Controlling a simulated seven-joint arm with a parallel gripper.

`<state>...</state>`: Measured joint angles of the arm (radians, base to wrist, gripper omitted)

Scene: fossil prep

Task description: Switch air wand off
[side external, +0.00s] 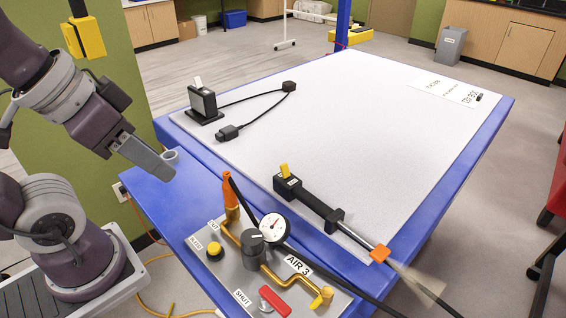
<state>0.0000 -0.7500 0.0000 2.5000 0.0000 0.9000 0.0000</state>
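The air wand (314,205) lies on the white work surface, black-bodied with a yellow lever (285,171) standing up at its rear end and an orange nozzle (380,253). A pale translucent cone spreads from the nozzle past the table edge. The AIR 3 panel (228,268) carries a round gauge (274,226), a black knob (252,243), a yellow button (214,249) by the BLEED label and a red handle (275,301) beside the SHUT label. My gripper (165,173) is above the blue ledge, left of the panel and apart from it. Its finger opening cannot be made out.
A black stand (204,104) and a cabled black connector (228,132) are at the back left. Papers (445,90) lie at the far right. The middle of the white surface is clear.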

